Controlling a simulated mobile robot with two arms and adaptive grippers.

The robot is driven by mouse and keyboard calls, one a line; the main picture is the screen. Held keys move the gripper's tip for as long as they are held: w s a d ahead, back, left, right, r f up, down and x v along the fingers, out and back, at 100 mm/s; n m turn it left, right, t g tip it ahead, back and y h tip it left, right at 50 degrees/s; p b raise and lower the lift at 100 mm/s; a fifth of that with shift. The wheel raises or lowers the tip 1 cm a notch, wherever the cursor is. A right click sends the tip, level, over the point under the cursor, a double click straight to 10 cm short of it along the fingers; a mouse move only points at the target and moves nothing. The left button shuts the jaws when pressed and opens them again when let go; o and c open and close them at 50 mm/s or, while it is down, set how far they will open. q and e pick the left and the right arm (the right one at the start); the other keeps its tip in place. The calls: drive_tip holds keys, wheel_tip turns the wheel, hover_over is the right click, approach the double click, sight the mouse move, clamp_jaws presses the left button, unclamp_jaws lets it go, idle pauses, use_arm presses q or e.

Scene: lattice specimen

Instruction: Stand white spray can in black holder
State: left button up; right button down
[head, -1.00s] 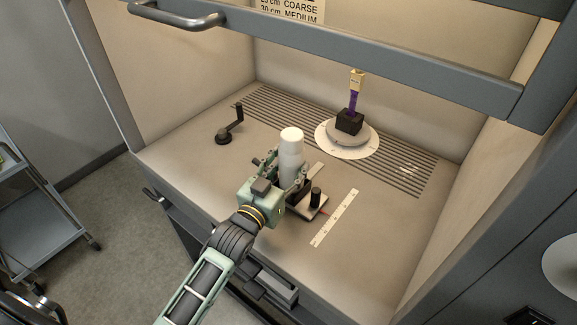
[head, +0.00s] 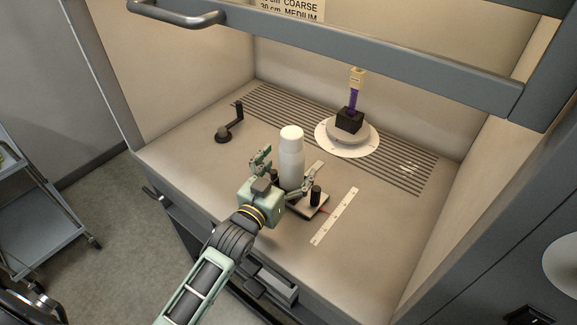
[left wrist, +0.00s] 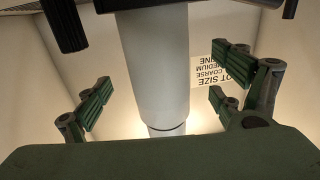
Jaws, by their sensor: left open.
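The white spray can (head: 291,160) stands upright at the holder (head: 310,208), between its black posts. It also shows in the left wrist view (left wrist: 155,70), upside down there, with dark holder parts at its foot. Its exact seating is hidden by my gripper. My left gripper (head: 287,170) is open, with its fingers spread to either side of the can. In the left wrist view there are gaps between the finger pads and the can. My right gripper is not in view.
A purple and yellow piece (head: 354,98) stands in a black block on the round turntable (head: 345,150) behind. A black crank-like stand (head: 229,125) is at the back left. A scale strip (head: 334,216) lies right of the holder. The raised sash (head: 350,62) crosses above.

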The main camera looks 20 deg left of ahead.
sight(285, 170)
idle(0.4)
use_arm(q)
drive_tip(key=shift+s+a+r+p, duration=0.1)
drive_tip(key=shift+s+p, duration=0.2)
drive_tip(key=shift+s, duration=0.15)
drive_tip(key=shift+s+a+p, duration=0.2)
drive_tip(key=shift+s+p, duration=0.15)
drive_tip(key=shift+s, duration=0.65)
drive_tip(key=shift+s+a+p, duration=0.2)
drive_tip(key=shift+s+p, duration=0.15)
drive_tip(key=shift+s, duration=0.65)
drive_tip(key=shift+s, duration=0.3)
drive_tip(key=s+a, duration=0.2)
drive_tip(key=s, duration=0.9)
